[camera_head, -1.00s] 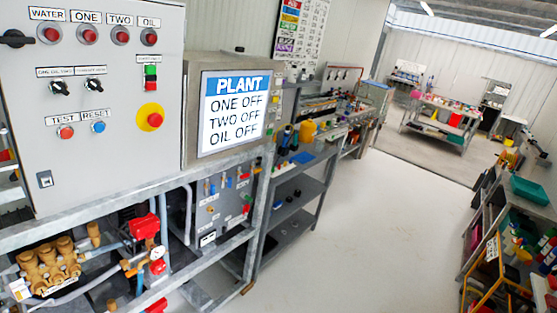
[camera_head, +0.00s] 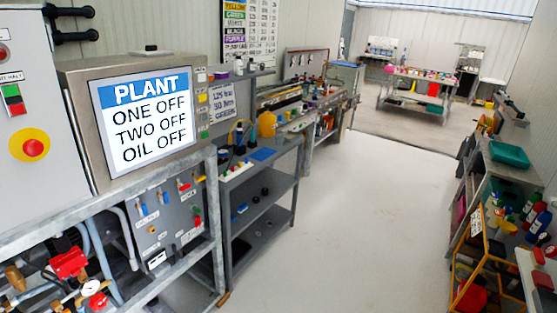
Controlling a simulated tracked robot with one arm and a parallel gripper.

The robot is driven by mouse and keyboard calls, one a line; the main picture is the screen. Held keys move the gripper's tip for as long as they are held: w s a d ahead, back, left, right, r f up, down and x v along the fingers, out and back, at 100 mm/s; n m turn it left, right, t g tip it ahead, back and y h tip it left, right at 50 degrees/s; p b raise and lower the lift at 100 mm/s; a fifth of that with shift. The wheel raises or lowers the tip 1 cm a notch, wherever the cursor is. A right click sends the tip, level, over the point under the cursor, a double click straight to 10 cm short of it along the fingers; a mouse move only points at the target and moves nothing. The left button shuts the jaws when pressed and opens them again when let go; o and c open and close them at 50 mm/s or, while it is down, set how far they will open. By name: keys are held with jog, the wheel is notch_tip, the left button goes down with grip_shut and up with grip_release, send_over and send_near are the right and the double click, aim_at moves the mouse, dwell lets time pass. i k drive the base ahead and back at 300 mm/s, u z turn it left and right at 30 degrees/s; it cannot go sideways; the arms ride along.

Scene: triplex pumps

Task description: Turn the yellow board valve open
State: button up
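A grey valve board (camera_head: 172,222) stands at the lower left, under the PLANT screen and behind the frame rails. It carries several small coloured valves. Blue handles (camera_head: 142,210) are on its left part, and a red handle (camera_head: 184,186) is near its top. A small yellowish handle (camera_head: 200,179) is at its upper right, but it is too small for me to tell its angle or be sure it is the yellow valve. Red and green parts (camera_head: 197,220) sit lower on the right. I cannot make out my gripper in this view.
The PLANT screen (camera_head: 146,112) reads ONE OFF, TWO OFF, OIL OFF. A grey control cabinet (camera_head: 28,95) is at the left. A shelf bench (camera_head: 262,195) stands right of the board. A yellow-framed rack (camera_head: 480,270) is at the right. The white floor (camera_head: 350,220) between is clear.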

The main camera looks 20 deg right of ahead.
aim_at(198, 179)
jog(key=z, duration=1.3)
jog(key=i, duration=1.95)
jog(key=u, duration=1.65)
